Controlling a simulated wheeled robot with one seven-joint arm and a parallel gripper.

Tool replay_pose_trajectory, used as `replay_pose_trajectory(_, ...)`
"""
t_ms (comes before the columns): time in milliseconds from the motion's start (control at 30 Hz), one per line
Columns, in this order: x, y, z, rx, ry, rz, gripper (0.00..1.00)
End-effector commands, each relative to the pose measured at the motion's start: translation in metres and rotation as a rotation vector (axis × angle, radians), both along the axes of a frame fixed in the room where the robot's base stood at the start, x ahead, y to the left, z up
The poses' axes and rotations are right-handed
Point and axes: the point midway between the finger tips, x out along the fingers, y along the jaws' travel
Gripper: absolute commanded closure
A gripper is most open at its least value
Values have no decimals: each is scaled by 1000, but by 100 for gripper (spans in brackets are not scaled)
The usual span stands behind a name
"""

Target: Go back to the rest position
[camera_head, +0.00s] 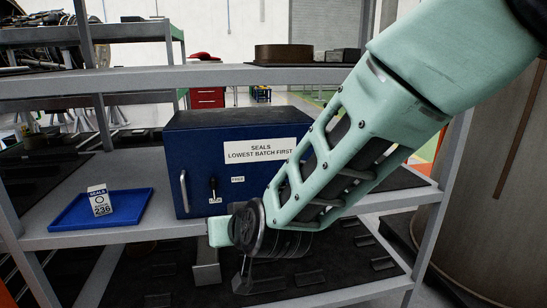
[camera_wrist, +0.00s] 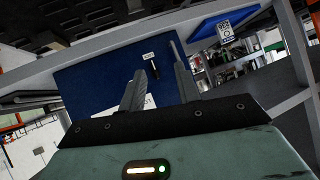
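My gripper (camera_wrist: 158,75) is open in the wrist view, its two grey fingers apart with nothing between them. The fingers point toward the front of a blue cabinet (camera_head: 185,150), which also shows tilted in the wrist view (camera_wrist: 95,80). In the head view my arm reaches down from the upper right to just in front of the cabinet's lower right; the fingers are hard to make out there.
A blue tray (camera_head: 137,214) left of the cabinet holds a white seals box (camera_head: 99,201) marked 236. The grey shelf rack has an upper shelf (camera_head: 140,77) above the cabinet and a lower shelf below my wrist. A large cylinder (camera_head: 497,170) stands at right.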

Motion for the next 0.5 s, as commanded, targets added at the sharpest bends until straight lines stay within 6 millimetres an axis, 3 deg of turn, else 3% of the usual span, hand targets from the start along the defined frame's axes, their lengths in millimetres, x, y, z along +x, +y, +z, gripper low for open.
replay_pose_trajectory(33,-20,-18,18,-23,80,43,67)
replay_pose_trajectory(167,-84,-65,33,-136,285,164,67)
replay_pose_trajectory(300,-155,-133,44,-309,477,249,67)
replay_pose_trajectory(400,-196,-179,47,-434,582,273,67)
replay_pose_trajectory(500,-224,-215,50,-532,656,275,67)
